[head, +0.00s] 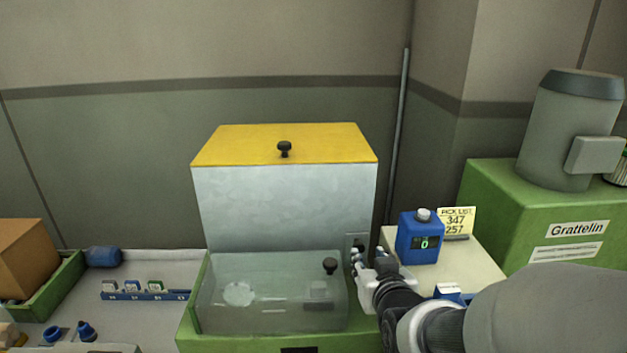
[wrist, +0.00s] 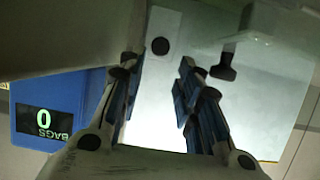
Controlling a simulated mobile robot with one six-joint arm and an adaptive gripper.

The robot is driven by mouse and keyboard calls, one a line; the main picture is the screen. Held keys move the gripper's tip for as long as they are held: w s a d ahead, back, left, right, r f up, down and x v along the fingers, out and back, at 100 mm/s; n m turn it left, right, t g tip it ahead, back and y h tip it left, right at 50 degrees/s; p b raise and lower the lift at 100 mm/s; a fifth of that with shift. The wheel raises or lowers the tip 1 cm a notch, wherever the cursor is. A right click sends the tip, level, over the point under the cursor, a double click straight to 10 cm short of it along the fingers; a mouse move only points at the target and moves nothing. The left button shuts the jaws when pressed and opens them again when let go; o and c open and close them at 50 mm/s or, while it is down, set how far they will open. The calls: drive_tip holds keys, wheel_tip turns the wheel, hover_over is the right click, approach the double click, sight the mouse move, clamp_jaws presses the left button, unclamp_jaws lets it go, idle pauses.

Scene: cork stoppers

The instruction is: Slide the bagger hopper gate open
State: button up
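The bagger hopper is a grey metal box (head: 285,205) with a yellow lid (head: 235,146) and black lid knob (head: 284,149). A small pale plate with a dark round knob sits low at its right side; in the wrist view the plate (wrist: 153,22) and knob (wrist: 160,46) show clearly. I cannot tell for sure that this is the gate. My gripper (head: 367,257) is at the hopper's lower right. In the wrist view my gripper (wrist: 159,72) is open and empty, its fingers on either side of the view toward the knob, apart from it.
A clear cover (head: 265,310) with a black knob (head: 330,265) fronts the hopper, just left of my gripper. A blue bag counter (head: 419,238) reading 0 stands close right, beside a yellow pick list (head: 456,221). A green machine (head: 500,210) is farther right.

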sight(359, 247)
drive_tip(key=b+x, duration=0.1)
drive_tip(key=x, duration=0.8)
drive_tip(key=shift+w+f, duration=0.1)
clamp_jaws()
idle(0.4)
